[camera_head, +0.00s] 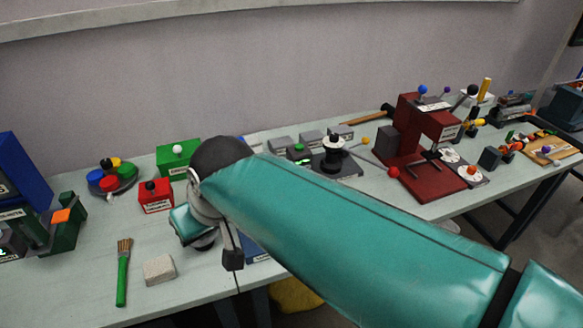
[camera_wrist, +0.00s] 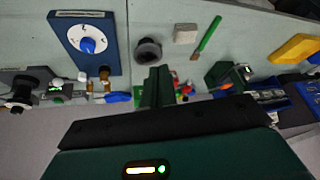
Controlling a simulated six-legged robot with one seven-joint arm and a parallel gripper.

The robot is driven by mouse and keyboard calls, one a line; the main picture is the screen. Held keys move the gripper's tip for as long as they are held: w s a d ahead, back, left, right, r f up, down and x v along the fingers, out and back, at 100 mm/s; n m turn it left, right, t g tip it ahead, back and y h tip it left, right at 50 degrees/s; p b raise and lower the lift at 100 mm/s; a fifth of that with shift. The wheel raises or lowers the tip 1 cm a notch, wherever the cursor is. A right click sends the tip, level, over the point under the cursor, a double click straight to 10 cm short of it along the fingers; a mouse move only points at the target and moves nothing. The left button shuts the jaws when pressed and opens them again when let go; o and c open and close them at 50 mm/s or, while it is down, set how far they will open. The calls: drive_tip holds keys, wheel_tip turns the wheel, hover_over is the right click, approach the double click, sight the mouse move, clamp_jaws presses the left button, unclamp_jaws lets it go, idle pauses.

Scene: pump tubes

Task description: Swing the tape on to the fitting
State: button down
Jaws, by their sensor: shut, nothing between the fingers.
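My gripper (camera_wrist: 157,74) shows in the wrist view as two green fingers that are shut together and empty. They stand by a dark grey ring-shaped piece (camera_wrist: 148,50) with a round hollow. I cannot tell if this piece is the tape or the fitting. A blue panel (camera_wrist: 72,60) with a white dial and blue knob (camera_wrist: 88,45) lies to its left. Small brass parts (camera_wrist: 105,74) sit at the panel's edge, near a blue-handled piece (camera_wrist: 118,97). In the head view my teal arm reaches over the bench and hides most of this area; the fingertips are not clear there.
A pale block (camera_head: 158,269) and a green-handled brush (camera_head: 122,275) lie on the bench to the left. A red box (camera_head: 156,196) and a green box (camera_head: 178,160) stand behind. A dark red press (camera_head: 415,145) stands to the right. The front-left bench is mostly clear.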

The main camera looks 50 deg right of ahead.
drive_tip(key=w+d+f+m+h, duration=0.1)
drive_tip(key=w+d, duration=0.3)
drive_tip(key=d, duration=0.8)
drive_tip(key=w+d+f+m+g+h, duration=0.1)
drive_tip(key=w+d+m, duration=0.3)
drive_tip(key=d, duration=0.9)
drive_tip(key=w+d+f+m+g+h, duration=0.1)
drive_tip(key=w+d, duration=0.5)
drive_tip(key=d, duration=0.6)
wheel_tip(320, 180, down, 2)
drive_tip(key=shift+d+f+m, duration=0.1)
drive_tip(key=shift+d+m, duration=0.15)
drive_tip(key=shift+m, duration=0.45)
wheel_tip(320, 180, down, 10)
drive_tip(key=shift+s+a, duration=0.15)
drive_tip(key=shift+a, duration=0.1)
